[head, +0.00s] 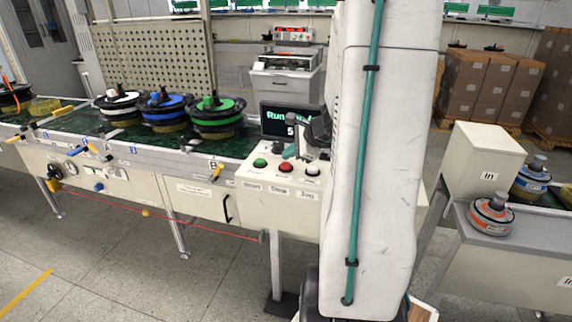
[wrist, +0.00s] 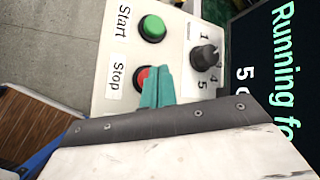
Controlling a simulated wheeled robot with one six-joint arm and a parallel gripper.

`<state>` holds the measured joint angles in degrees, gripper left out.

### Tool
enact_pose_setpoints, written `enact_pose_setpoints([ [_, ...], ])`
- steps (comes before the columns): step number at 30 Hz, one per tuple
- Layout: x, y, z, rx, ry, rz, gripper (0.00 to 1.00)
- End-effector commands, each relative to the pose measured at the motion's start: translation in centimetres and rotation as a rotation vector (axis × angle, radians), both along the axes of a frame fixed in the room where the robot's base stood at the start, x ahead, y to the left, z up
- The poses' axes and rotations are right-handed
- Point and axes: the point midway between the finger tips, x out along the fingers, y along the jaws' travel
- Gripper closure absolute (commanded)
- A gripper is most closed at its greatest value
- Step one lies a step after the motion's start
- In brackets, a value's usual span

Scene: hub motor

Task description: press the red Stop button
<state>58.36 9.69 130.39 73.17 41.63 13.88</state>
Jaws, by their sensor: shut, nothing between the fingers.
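The red Stop button (head: 285,168) is the middle one of three on the pale control box (head: 262,205), above its "Stop" label. In the wrist view the red button (wrist: 142,77) is partly hidden behind my teal fingers. My gripper (head: 290,152) is shut and empty, its fingertips just behind and above the red button in the head view. In the wrist view the gripper (wrist: 159,72) overlaps the button's right side. I cannot tell whether the fingertips touch it.
The green Start button (wrist: 152,28) and a black selector knob (wrist: 205,57) are close by. The white-topped Jog button (head: 312,171) is to the right. A display (head: 290,120) reads "Running". A conveyor (head: 70,128) carries hub motors (head: 217,112) on the left.

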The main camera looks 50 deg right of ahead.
Motion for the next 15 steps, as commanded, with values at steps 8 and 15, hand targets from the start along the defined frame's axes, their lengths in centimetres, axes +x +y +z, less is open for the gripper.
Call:
enact_pose_setpoints([
  [8, -0.02, 0.02, -0.8, 0.002, 0.001, -0.001, 1.0],
  [15, -0.02, 0.01, -0.86, 0.0, 0.0, 0.0, 1.0],
])
